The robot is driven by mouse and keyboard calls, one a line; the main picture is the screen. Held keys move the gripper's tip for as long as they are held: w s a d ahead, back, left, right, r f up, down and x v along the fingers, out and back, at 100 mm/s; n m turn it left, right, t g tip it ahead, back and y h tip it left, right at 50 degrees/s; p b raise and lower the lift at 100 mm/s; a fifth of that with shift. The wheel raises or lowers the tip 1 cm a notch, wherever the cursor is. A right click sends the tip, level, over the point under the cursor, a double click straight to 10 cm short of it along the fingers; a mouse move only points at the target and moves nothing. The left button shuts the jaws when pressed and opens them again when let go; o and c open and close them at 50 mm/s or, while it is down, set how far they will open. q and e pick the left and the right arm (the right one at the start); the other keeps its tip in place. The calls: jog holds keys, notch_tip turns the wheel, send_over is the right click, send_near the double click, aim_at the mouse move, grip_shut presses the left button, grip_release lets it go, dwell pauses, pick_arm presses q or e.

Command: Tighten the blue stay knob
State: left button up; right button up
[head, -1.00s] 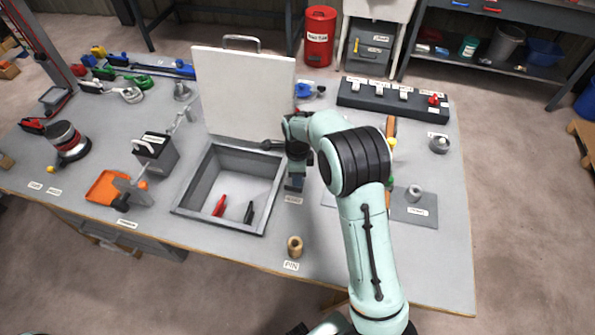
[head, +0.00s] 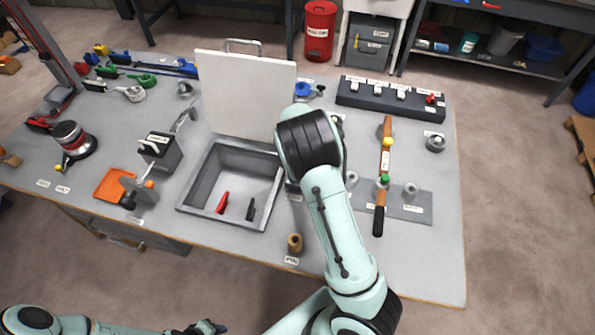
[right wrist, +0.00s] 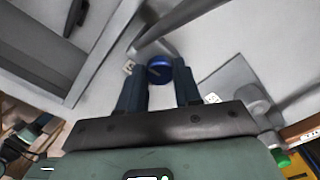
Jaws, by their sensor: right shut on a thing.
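The blue stay knob (right wrist: 159,72) shows in the right wrist view as a small round blue cap between my fingers. My right gripper (right wrist: 158,82) is shut on it. A grey bar (right wrist: 168,32) runs close beside the knob. In the head view my right arm hides the knob and the right gripper. The white lid (head: 245,95) stands upright at the back of the grey open box (head: 193,180). My left gripper (head: 207,327) is at the bottom edge, away from the table; its jaws are too unclear to read.
A red clip (head: 222,203) and a black one lie in the box. A wooden peg (head: 294,242) stands in front. A lever (head: 384,165) and a switch block (head: 390,98) are at the right. The front right table is clear.

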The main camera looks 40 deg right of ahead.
jog(key=shift+w+m, duration=0.1)
jog(key=shift+m, duration=0.5)
jog(key=o, duration=1)
jog(key=shift+o, duration=0.2)
notch_tip(320, 180, up, 14)
jog(key=shift+f, duration=0.25)
